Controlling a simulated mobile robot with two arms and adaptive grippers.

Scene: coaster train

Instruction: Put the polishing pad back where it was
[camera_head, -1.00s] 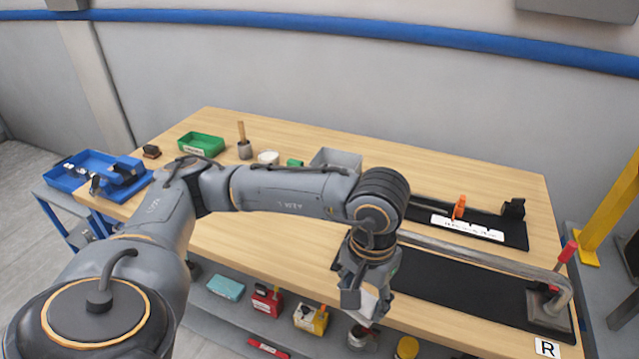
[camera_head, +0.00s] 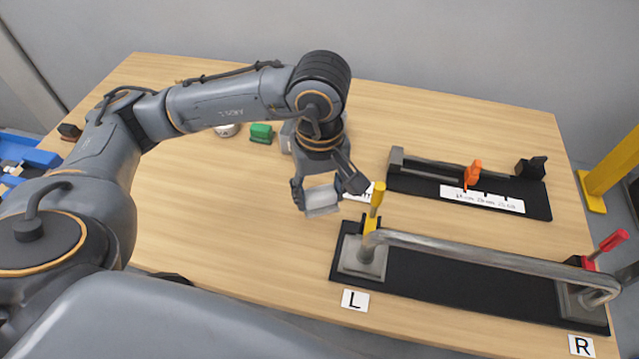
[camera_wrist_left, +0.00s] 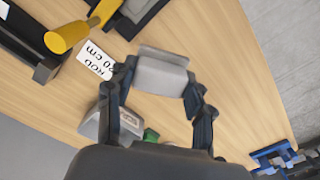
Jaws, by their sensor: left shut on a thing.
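The polishing pad appears to be the light grey block (camera_head: 322,200) in my left gripper (camera_head: 326,190). The fingers are shut on its two sides, and they hold it over the middle of the wooden table, left of the yellow-handled clamp. In the left wrist view the pad (camera_wrist_left: 160,74) sits between both fingertips, with bare wood behind it. A grey bin (camera_wrist_left: 106,122) stands near one finger in that view; in the head view my gripper and wrist largely hide it.
A bent metal rod (camera_head: 470,250) lies on a black base between the yellow-handled clamp (camera_head: 376,200) and the red-handled one (camera_head: 608,243). A black measuring fixture (camera_head: 520,205) lies behind. A green block (camera_head: 261,132) and a white tin (camera_head: 227,130) stand at the back. The left table middle is clear.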

